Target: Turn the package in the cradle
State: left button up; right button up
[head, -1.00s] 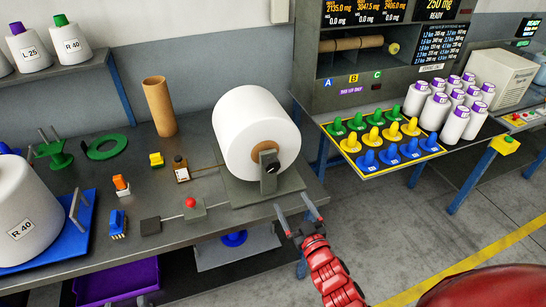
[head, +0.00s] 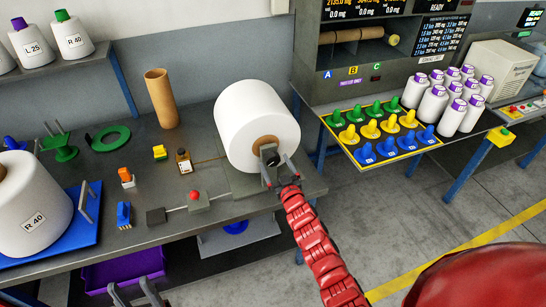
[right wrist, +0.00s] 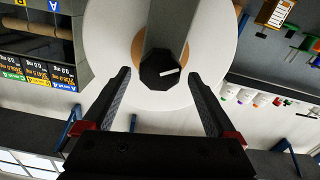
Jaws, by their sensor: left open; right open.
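The large white package (head: 250,110) lies on its side in the cradle (head: 238,182) at the bench's right end. The cradle's grey front bracket (head: 266,151) carries a dark knob (head: 272,160) at the package's brown core. My right gripper (head: 277,173) is open at the knob. In the right wrist view its fingers lie on either side of the many-sided black knob (right wrist: 162,70), which has a white line; the package (right wrist: 108,55) is behind it. I cannot tell whether the fingers touch anything. My left gripper (head: 128,284) is open and empty at the bottom edge.
A second package labelled R 40 (head: 35,215) stands on a blue tray (head: 85,237) at the left. A brown tube (head: 161,98), a small bottle (head: 184,161) and a red button box (head: 196,200) are on the bench. Coloured pegs and purple-capped bobbins (head: 470,112) are at right.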

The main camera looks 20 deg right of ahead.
jog(key=shift+w+p, duration=0.3)
jog(key=shift+w, duration=1)
grip_shut()
